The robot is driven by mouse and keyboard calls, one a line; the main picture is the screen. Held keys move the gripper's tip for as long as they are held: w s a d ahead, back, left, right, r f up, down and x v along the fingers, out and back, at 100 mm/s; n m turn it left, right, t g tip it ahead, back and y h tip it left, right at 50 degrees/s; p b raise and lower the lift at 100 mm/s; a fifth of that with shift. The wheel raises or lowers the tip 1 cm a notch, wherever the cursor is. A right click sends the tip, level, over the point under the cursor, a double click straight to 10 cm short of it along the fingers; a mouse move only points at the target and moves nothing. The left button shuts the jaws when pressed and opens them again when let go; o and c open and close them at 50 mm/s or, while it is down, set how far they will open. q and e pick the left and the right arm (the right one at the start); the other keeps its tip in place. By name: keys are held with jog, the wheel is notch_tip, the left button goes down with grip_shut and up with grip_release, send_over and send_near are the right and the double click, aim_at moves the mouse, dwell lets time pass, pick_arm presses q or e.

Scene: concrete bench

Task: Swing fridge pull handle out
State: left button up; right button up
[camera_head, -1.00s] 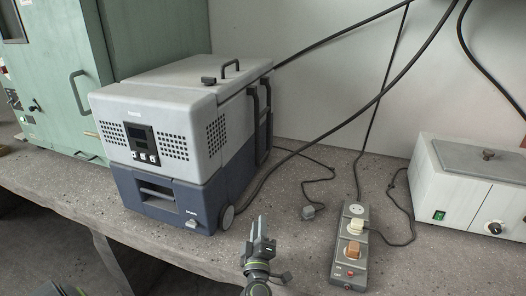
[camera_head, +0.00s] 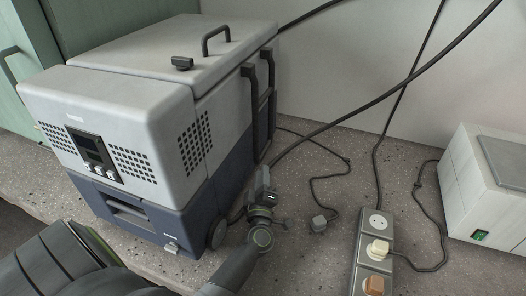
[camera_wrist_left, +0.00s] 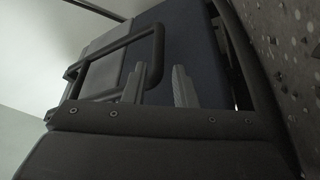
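The fridge (camera_head: 125,105) is a boxy cooler with a pale grey upper part and a blue-grey lower part, standing on the bench. Its dark pull handle (camera_head: 271,80) lies upright against its right side. My left gripper (camera_head: 264,178) is beside the lower part of that side, near the handle's lower end. In the left wrist view its two ridged fingers (camera_wrist_left: 160,84) are apart. The dark handle loop (camera_wrist_left: 115,51) shows ahead of them, one bar of it lining up with the gap; I cannot tell whether it is between them. My right gripper is not in view.
A power strip (camera_head: 371,250) with plugs lies to the right on the bench. A white box (camera_head: 492,190) stands at the far right. A green cabinet (camera_head: 22,70) stands behind left.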

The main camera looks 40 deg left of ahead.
aim_at(263, 157)
pick_arm(q)
jog(key=x, duration=0.7)
jog(key=shift+r, duration=0.1)
grip_shut()
